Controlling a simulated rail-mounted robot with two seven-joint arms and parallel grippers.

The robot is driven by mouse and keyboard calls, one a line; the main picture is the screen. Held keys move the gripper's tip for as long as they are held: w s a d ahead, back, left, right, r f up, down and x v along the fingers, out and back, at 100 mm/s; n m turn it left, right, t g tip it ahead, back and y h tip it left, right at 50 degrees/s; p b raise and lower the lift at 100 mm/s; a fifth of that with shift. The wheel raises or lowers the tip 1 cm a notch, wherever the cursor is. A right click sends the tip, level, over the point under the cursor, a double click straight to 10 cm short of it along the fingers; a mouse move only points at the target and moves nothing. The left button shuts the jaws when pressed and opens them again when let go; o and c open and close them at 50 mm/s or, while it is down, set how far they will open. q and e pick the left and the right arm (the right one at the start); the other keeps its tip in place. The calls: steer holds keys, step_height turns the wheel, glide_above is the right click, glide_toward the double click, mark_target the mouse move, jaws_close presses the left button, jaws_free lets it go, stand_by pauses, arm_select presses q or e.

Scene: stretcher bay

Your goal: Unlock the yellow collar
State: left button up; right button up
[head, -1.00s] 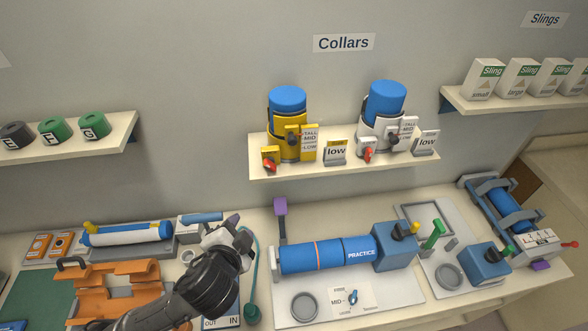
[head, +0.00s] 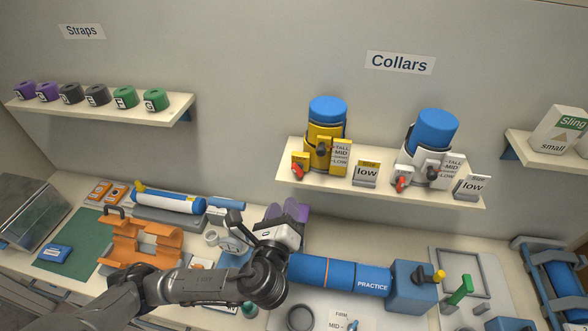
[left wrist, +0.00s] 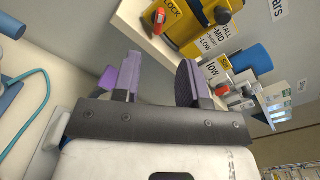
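The yellow collar (head: 320,150) stands upright around a blue cylinder on the Collars shelf. A red lever (head: 297,173) sits on its small yellow lock block at the lower left. In the left wrist view, the yellow collar (left wrist: 212,22) is cut off by the top edge, with the LOCK label and red lever (left wrist: 160,15) near the fingertips. My left gripper (head: 285,213) is below and left of the collar, apart from it. Its purple-tipped fingers stand apart and empty in the left wrist view (left wrist: 160,75). My right gripper is out of view.
A white collar (head: 428,160) with its own red lever stands to the right on the same shelf (head: 400,192). "Low" cards stand beside the collars. Below are the blue practice cylinder (head: 340,275) and an orange holder (head: 145,243).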

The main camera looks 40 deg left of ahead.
mark_target(294, 170)
arm_select(q)
steer(key=p+x, duration=0.2)
steer(key=x, duration=0.9)
steer(key=shift+r, duration=0.1)
steer(key=shift+w+a, duration=0.3)
steer(key=shift+w, duration=0.3)
steer(key=shift+c, duration=0.3)
steer(key=c, duration=0.6)
